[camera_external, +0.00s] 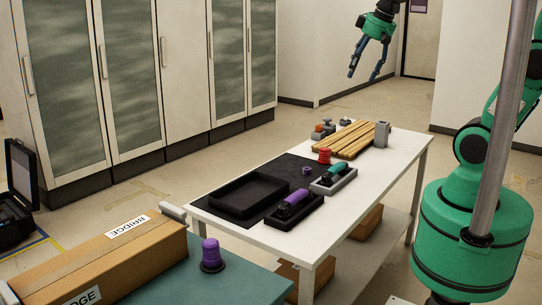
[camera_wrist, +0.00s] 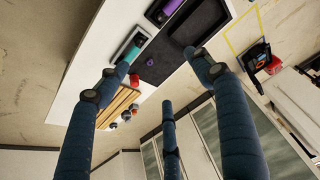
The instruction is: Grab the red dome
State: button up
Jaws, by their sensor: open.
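The red dome (camera_external: 324,156) is a small ribbed piece on the white table, by the right edge of the black mat and near the ends of the wooden slats. It also shows as a small red shape in the wrist view (camera_wrist: 134,79), between the fingers and left of centre. My gripper (camera_external: 362,77) hangs in the air above and beyond the table's far end, well apart from the dome. Its blue fingers are spread and empty, and in the wrist view the gripper (camera_wrist: 155,72) has nothing between its fingers up close.
Near the red dome are a small purple dome (camera_external: 306,171), a teal handset (camera_external: 335,172) in a grey cradle, wooden slats (camera_external: 345,141) and a grey block (camera_external: 382,134). A purple handset (camera_external: 292,206) and black tray (camera_external: 237,207) lie nearer. A larger purple dome (camera_external: 211,257) stands front left.

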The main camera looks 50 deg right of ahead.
jog(key=w+d+f+m+g+p, duration=0.1)
jog(key=w+d, duration=0.3)
jog(key=w, duration=0.2)
jog(key=w+d+f+p, duration=0.1)
jog(key=w+d, duration=0.3)
jog(key=w, duration=0.3)
jog(key=m+g+y+p, duration=0.1)
jog(key=m+g+p, duration=0.2)
jog(key=p, duration=0.4)
send_over(326, 148)
notch_tip(326, 148, down, 32)
jog(key=shift+s+d, duration=0.15)
jog(key=shift+d, duration=0.2)
jog(key=shift+a+f, duration=0.15)
jog(key=shift+f, duration=2)
jog(key=shift+a+f, duration=0.15)
jog(key=shift+f, duration=2)
jog(key=shift+f, duration=0.2)
jog(key=shift+w+f+p, duration=0.15)
jog(key=shift+f+p, duration=0.05)
jog(key=shift+f, duration=1)
jog(key=shift+w+f+p, duration=0.15)
jog(key=shift+f, duration=1.05)
